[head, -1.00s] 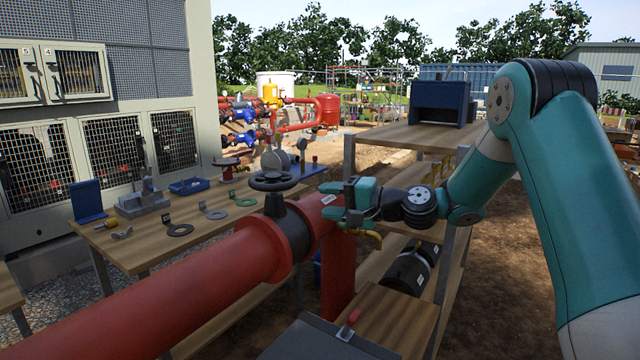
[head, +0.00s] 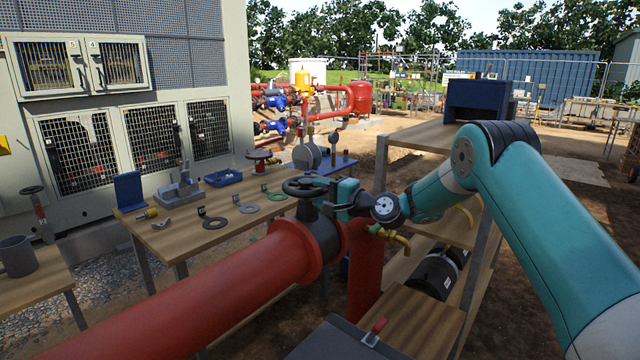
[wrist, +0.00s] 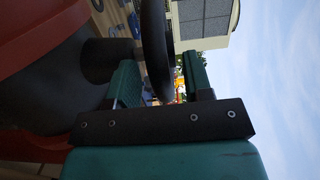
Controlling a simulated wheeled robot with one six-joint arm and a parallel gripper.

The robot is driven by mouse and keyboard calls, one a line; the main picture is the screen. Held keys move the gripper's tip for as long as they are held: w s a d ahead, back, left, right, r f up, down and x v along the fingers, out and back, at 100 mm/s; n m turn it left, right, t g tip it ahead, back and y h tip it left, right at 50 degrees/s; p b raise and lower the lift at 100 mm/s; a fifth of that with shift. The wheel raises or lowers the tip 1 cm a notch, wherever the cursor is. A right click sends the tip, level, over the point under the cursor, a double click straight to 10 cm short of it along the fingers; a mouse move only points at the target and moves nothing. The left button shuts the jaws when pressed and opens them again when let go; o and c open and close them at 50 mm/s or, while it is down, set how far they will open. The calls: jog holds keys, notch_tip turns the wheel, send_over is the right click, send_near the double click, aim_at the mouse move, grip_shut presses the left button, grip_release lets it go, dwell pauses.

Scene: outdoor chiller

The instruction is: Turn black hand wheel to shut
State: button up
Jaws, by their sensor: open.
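The black hand wheel (head: 305,187) sits on a black valve body (head: 322,235) on the large red pipe (head: 200,300). My gripper (head: 332,192) is at the right side of the wheel in the head view. In the wrist view the wheel's dark rim (wrist: 154,45) stands edge-on between the two green fingers of my gripper (wrist: 162,75). The jaws are open, one finger on each side of the rim, with a gap showing on the right. Whether a finger touches the rim on the left is unclear.
Behind the pipe a wooden table (head: 180,240) holds flat rings, a blue tray (head: 223,177) and metal parts. A wooden shelf (head: 420,137) with a blue box (head: 478,102) stands behind my arm. A yellow-handled fitting (head: 395,238) is just below my gripper.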

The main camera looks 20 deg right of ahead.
jog(key=shift+x, duration=0.9)
jog(key=shift+c, duration=0.2)
